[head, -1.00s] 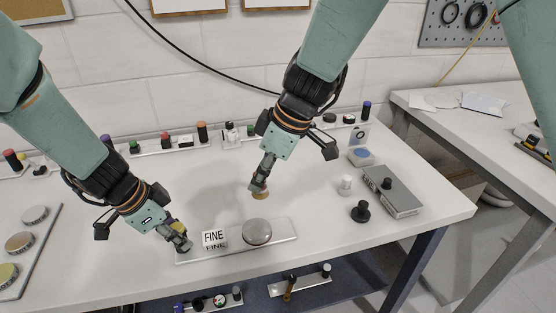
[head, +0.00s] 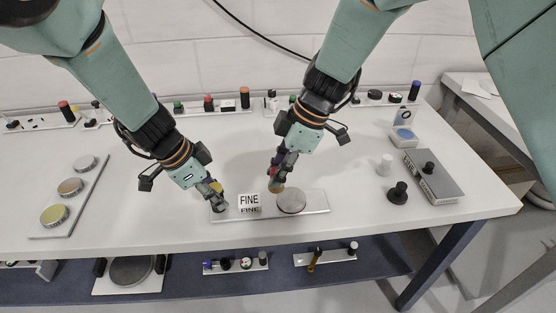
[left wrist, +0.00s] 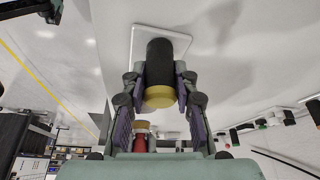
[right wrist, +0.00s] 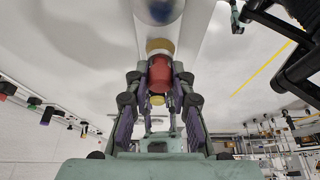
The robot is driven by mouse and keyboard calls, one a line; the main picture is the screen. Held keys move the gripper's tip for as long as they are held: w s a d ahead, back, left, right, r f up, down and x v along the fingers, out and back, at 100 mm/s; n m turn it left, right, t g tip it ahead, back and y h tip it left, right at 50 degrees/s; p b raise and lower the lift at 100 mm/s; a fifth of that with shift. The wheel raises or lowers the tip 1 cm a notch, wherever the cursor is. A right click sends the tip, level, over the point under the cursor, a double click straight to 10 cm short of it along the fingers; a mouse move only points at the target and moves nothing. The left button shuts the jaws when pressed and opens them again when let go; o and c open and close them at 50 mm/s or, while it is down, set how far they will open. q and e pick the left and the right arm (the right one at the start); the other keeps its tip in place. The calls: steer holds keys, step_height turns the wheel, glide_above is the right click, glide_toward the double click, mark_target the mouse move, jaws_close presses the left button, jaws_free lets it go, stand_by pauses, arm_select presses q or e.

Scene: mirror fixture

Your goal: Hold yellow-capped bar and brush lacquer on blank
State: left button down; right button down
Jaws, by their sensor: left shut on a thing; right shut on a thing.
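The blank, a round silver disc (head: 291,201), sits on the right part of a flat pale bar (head: 318,207). My left gripper (head: 217,199) is shut on the bar's upright black post (left wrist: 160,62), whose yellow cap (left wrist: 160,97) faces the left wrist camera. My right gripper (head: 278,178) is shut on a red-bodied brush (right wrist: 160,73) and holds it tip down. The tan tip (head: 276,188) is by the disc's upper left edge; I cannot tell whether it touches. The disc also shows in the right wrist view (right wrist: 158,10).
A FINE sign (head: 249,203) stands on the bar between my grippers. A plate with several discs (head: 70,187) lies at left. A grey box (head: 430,176), a black knob (head: 398,192) and a white knob (head: 385,164) stand at right. Racks line the back; the table's front edge is close.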

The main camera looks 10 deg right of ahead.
step_height(320, 180, down, 3)
steer(key=shift+f, duration=0.2)
steer(key=shift+d+f, duration=0.15)
steer(key=shift+d, duration=0.1)
steer(key=shift+d+f, duration=0.1)
steer(key=shift+d, duration=2.85)
steer(key=shift+a, duration=3.2)
steer(key=shift+w+d, duration=0.1)
steer(key=shift+d, duration=3)
steer(key=shift+a, duration=3.05)
step_height(320, 180, up, 2)
steer(key=shift+r, duration=3.05)
